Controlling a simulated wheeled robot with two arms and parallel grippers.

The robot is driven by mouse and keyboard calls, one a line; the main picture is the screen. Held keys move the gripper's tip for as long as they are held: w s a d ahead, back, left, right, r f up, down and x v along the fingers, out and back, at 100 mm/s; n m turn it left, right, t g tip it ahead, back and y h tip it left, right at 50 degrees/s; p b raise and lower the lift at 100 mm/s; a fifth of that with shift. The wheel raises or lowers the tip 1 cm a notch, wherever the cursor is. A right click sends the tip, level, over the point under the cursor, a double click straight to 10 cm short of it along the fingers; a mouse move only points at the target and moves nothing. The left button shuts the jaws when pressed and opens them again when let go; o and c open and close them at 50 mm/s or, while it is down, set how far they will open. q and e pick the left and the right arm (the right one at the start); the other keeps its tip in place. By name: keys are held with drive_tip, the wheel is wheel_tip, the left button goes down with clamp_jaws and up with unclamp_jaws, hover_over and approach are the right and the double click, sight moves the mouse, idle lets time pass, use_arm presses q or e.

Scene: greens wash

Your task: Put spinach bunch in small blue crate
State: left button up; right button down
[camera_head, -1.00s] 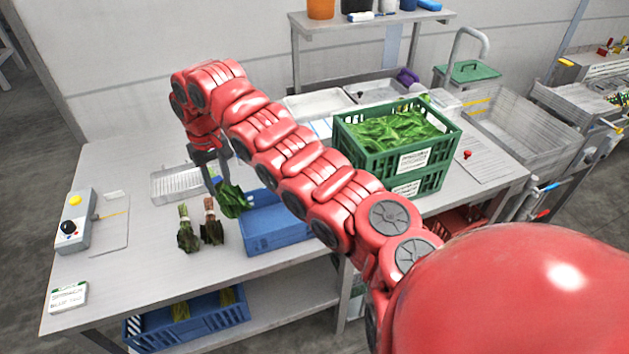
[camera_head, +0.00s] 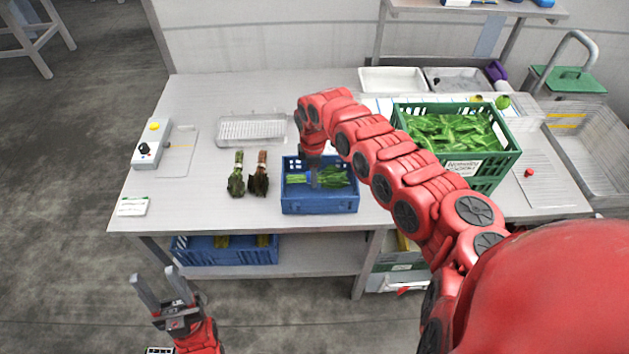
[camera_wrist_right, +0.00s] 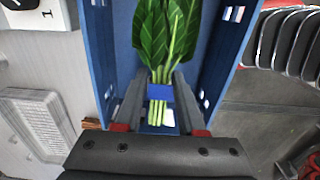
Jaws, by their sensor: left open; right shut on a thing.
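The small blue crate (camera_head: 320,203) stands on the table, left of the green crate. The spinach bunch (camera_head: 335,177), green leaves with pale stems and a blue band, is inside it. My right gripper (camera_head: 314,180) reaches down into the crate and is shut on the bunch at its stems. In the right wrist view the spinach bunch (camera_wrist_right: 165,35) lies between the blue walls of the crate (camera_wrist_right: 104,50), held by the fingers (camera_wrist_right: 160,95) at the blue band. Its underside is hidden. My left gripper (camera_head: 160,297) is open and empty, in front of the table and below its top.
Two dark wilted bunches (camera_head: 236,180) lie left of the crate. A wire tray (camera_head: 252,129) is behind them. The green crate (camera_head: 497,167) full of leaves stands to the right. A control box (camera_head: 151,146) and a label card (camera_head: 133,207) are at the left.

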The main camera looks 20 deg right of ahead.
sight(313, 191)
wheel_tip(313, 191, down, 4)
drive_tip(key=shift+a+r+p, duration=0.15)
drive_tip(key=shift+r+p, duration=0.1)
drive_tip(key=shift+p, duration=0.15)
drive_tip(key=shift+f, duration=0.4)
drive_tip(key=shift+f, duration=0.1)
drive_tip(key=shift+f, duration=0.15)
drive_tip(key=c, duration=0.5)
unclamp_jaws()
